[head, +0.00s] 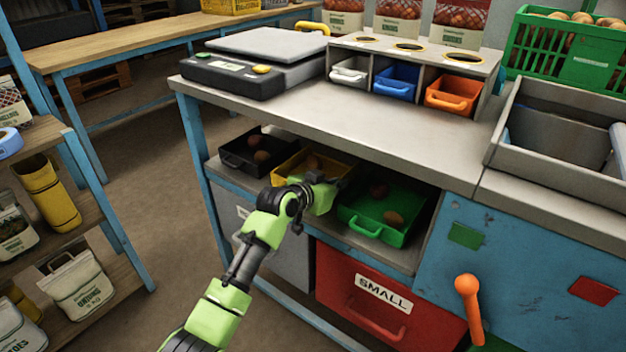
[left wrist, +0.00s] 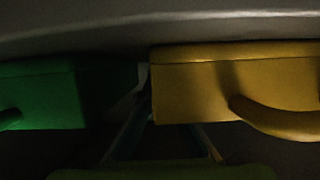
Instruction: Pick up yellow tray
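The yellow tray (head: 286,168) sits on the lower shelf under the grey counter, between a black tray and a green tray, with a brown potato-like item in it. My left gripper (head: 322,194) is at the front of the yellow tray, near its right side, and hides part of its front and handle. In the dim left wrist view, the yellow tray (left wrist: 190,85) with its curved handle fills the right side. Whether the gripper touches the tray cannot be told, and its fingers are not clear. My right gripper is not in view.
The green tray (head: 382,213) and black tray (head: 258,150) flank closely, each holding brown items. The counter edge (head: 330,138) overhangs the trays. A red bin (head: 380,300) marked SMALL is below. A wooden shelf with sacks (head: 78,285) stands left; floor between is clear.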

